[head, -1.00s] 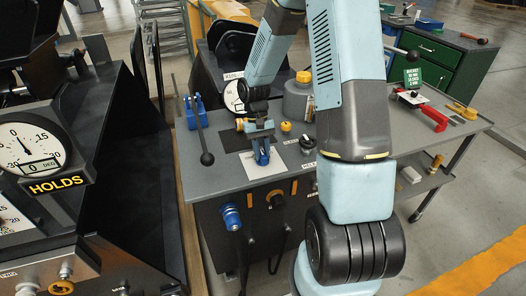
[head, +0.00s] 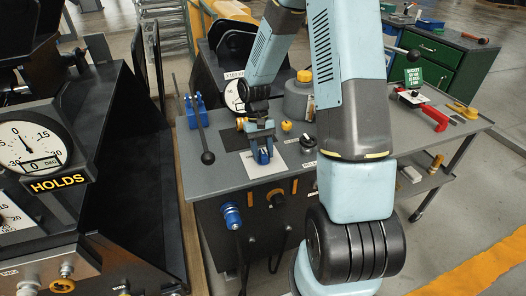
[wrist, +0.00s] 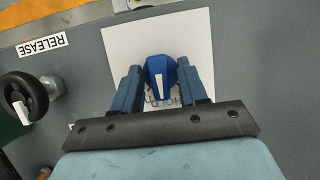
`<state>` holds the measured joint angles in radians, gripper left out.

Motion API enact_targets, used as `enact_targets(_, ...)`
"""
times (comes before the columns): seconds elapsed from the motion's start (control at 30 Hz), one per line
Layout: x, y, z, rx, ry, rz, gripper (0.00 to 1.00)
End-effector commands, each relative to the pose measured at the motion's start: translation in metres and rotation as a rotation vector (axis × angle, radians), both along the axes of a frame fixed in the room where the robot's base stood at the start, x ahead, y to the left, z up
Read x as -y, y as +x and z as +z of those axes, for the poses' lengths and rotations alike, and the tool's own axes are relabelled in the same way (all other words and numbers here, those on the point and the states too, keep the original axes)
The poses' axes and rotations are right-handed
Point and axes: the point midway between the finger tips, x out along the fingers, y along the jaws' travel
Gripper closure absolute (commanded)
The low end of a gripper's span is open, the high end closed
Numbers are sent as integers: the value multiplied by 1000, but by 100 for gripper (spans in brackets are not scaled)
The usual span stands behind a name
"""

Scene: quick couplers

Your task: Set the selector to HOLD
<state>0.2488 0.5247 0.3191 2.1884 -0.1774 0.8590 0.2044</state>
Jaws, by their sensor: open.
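The selector is a blue knob (wrist: 160,66) with a white pointer stripe, on a white plate (wrist: 120,38). In the wrist view the stripe points down the picture, towards my palm. Upside-down lettering, partly hidden by the knob and a finger, shows beside it and seems to read HOLD. My gripper (wrist: 159,78) is open, with one blue finger on each side of the knob; I cannot tell whether they touch it. In the head view my gripper (head: 263,148) is over the white plate (head: 282,163) on the grey bench, largely hiding the knob.
A black handwheel (wrist: 22,98) and a RELEASE label (wrist: 42,45) are left of the plate in the wrist view. On the bench, a black-knobbed lever (head: 206,157) stands left, a grey canister (head: 299,100) behind, and a red-handled valve (head: 434,117) right.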

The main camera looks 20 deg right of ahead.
Motion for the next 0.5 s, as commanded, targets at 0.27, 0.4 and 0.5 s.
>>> enact_targets(0.27,1,1,-1,3,-1,-2,50)
enact_targets(0.4,1,2,-1,5,1,-1,50)
enact_targets(0.5,1,3,1,5,1,-1,50)
